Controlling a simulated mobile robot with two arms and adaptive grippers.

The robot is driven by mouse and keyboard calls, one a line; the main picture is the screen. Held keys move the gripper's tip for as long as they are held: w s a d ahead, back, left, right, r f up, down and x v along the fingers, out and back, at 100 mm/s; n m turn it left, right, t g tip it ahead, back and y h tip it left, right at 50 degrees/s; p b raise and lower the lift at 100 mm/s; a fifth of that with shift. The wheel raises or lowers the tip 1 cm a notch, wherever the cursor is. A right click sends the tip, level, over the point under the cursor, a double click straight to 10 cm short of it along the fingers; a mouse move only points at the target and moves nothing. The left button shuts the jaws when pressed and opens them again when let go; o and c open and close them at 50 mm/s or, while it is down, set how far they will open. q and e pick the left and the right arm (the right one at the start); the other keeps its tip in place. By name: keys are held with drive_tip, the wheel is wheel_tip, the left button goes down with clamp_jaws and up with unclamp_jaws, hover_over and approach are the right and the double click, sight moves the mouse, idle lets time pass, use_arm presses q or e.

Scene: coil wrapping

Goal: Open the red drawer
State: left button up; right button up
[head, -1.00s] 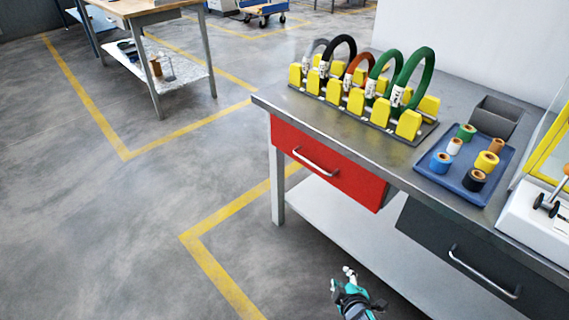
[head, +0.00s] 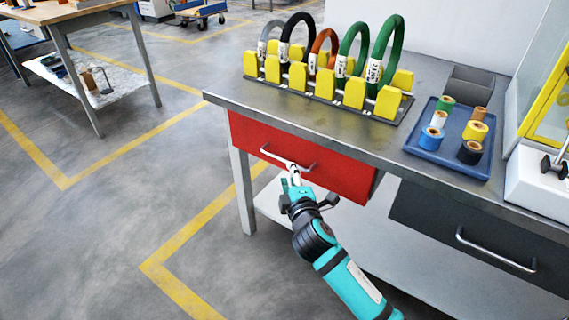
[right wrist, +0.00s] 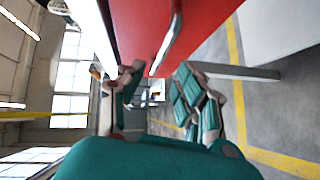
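The red drawer (head: 340,175) sits shut under the left part of the workbench top, its front flush with the bench. Its silver bar handle (head: 274,157) runs across the front. My right gripper (head: 294,176) is at the middle of the handle and hides part of it. In the right wrist view, the gripper (right wrist: 155,82) has its two fingers spread, with the handle (right wrist: 170,40) ahead, between the finger lines. I cannot tell whether the fingers touch the handle. The red drawer front (right wrist: 140,25) also shows there. My left gripper is not in view.
A dark grey drawer (head: 470,240) with a handle is to the right. On the workbench (head: 230,98) stand a yellow-block rack (head: 355,92) with coloured coils and a blue tray (head: 415,151) of tape rolls. The floor (head: 110,230) left of the bench is clear.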

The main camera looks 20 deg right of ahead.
sight(285, 161)
drive_tip(key=w, duration=0.2)
drive_tip(key=w+b, duration=0.1)
drive_tip(key=w, duration=0.2)
drive_tip(key=w+f, duration=0.1)
drive_tip(key=w, duration=0.1)
drive_tip(key=shift+w+d+f, duration=0.1)
drive_tip(key=shift+w+d, duration=0.2)
drive_tip(key=shift+d, duration=0.1)
drive_tip(key=shift+c, duration=0.3)
clamp_jaws()
